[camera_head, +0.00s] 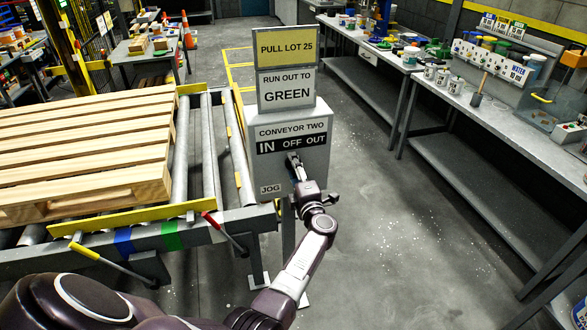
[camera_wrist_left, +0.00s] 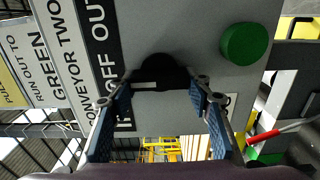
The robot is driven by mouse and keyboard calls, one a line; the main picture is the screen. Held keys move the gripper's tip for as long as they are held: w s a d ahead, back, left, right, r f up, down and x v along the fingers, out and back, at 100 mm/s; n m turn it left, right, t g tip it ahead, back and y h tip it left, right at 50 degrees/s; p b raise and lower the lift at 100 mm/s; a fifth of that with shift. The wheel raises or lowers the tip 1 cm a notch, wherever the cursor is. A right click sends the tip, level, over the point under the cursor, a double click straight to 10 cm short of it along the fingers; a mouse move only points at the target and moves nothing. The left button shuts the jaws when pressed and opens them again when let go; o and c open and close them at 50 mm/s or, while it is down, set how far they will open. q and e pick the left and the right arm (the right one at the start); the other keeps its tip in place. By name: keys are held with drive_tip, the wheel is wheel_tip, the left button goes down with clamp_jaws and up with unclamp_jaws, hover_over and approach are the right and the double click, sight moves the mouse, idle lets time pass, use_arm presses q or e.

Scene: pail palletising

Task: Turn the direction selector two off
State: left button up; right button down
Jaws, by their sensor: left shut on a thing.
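The direction selector (camera_wrist_left: 165,71) is a black knob with a white mark, on the grey conveyor two control box (camera_head: 313,172). The box carries a black strip (camera_head: 291,143) with the words IN, OFF and OUT. My left gripper (camera_head: 295,160) reaches the box front below this strip and covers the knob in the head view. In the left wrist view its two blue fingers (camera_wrist_left: 164,85) are shut on the knob, one on each side. The white mark lies on the knob's strip-facing side, roughly towards OFF; its exact setting I cannot tell. My right gripper is not in view.
A green button (camera_wrist_left: 244,44) sits beside the knob on the box. Signs reading PULL LOT 25 (camera_head: 286,48) and RUN OUT TO GREEN (camera_head: 287,90) stand above. A wooden pallet (camera_head: 85,145) lies on the roller conveyor at left. A bench (camera_head: 480,110) stands right; floor between is clear.

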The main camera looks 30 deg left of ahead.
use_arm(q)
drive_tip(key=o, duration=1.2)
drive_tip(key=shift+c, duration=0.2)
drive_tip(key=shift+f+n+b, duration=0.2)
drive_tip(key=shift+n+b, duration=0.2)
drive_tip(key=shift+b, duration=0.05)
drive_tip(key=n+b, duration=0.4)
drive_tip(key=n, duration=0.1)
drive_tip(key=n+b, duration=0.3)
drive_tip(key=shift+w+f, duration=0.1)
drive_tip(key=shift+f, duration=0.25)
drive_tip(key=v, duration=0.8)
drive_tip(key=s+d+f+m+t+h+b, duration=0.1)
drive_tip(key=d+f+m+h, duration=0.3)
drive_tip(key=f+m, duration=0.6)
drive_tip(key=s+d+f+m+t+h+b, duration=0.1)
drive_tip(key=d+f+m+t+h, duration=0.2)
drive_tip(key=d+f+m, duration=0.6)
wheel_tip(320, 180, down, 6)
drive_tip(key=m+h, duration=0.1)
drive_tip(key=h, duration=0.1)
drive_tip(key=shift+s+f+m+h, duration=0.2)
drive_tip(key=shift+s+m+h, duration=0.1)
drive_tip(key=shift+s, duration=0.1)
